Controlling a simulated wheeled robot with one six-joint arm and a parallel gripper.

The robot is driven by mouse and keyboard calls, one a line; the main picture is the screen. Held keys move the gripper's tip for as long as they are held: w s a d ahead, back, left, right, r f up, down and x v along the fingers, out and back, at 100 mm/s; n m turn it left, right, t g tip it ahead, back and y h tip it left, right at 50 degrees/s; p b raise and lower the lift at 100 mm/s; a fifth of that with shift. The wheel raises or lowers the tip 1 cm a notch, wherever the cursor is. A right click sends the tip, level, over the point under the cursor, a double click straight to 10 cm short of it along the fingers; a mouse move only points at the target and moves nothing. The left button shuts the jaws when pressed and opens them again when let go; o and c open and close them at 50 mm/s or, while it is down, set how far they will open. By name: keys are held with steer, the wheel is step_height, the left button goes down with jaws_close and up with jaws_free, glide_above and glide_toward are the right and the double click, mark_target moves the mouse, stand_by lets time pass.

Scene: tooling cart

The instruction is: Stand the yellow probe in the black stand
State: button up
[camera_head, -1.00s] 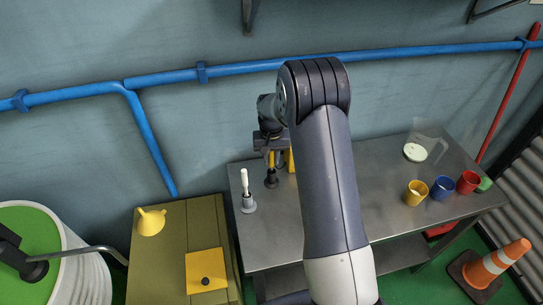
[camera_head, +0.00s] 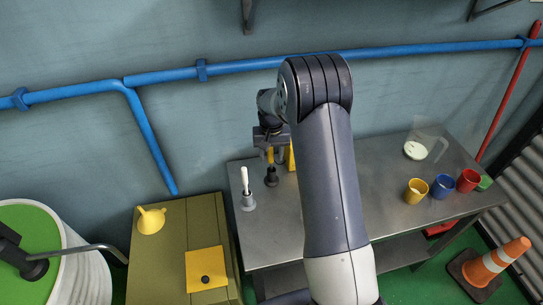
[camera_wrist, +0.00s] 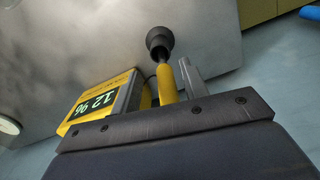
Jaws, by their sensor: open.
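The yellow probe (camera_wrist: 167,82) stands roughly upright, its lower end at the black stand (camera_wrist: 159,42) in the wrist view. In the head view the probe (camera_head: 270,156) is directly above the black stand (camera_head: 271,177) on the metal table. How deep its tip sits cannot be told. My gripper (camera_wrist: 172,78) is open around the probe's upper part; one grey finger shows beside it, with a visible gap. In the head view my gripper (camera_head: 271,150) is low over the table's back left part.
A yellow meter (camera_wrist: 104,100) with a lit display is close beside my gripper. A grey holder (camera_head: 248,203) with a white rod is left of the black stand. Yellow (camera_head: 415,192), blue (camera_head: 442,188) and red (camera_head: 467,181) mugs stand right. The metal table's (camera_head: 385,165) middle is partly hidden by my arm.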

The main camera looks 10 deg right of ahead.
step_height(320, 180, up, 11)
steer(key=b, duration=0.1)
steer(key=shift+b, duration=0.3)
step_height(320, 180, down, 12)
steer(key=shift+r+p, duration=0.1)
steer(key=shift+p, duration=0.95)
steer(key=shift+r, duration=0.15)
steer(key=shift+r+b, duration=0.45)
steer(key=shift+r, duration=1.1)
steer(key=shift+f, duration=0.15)
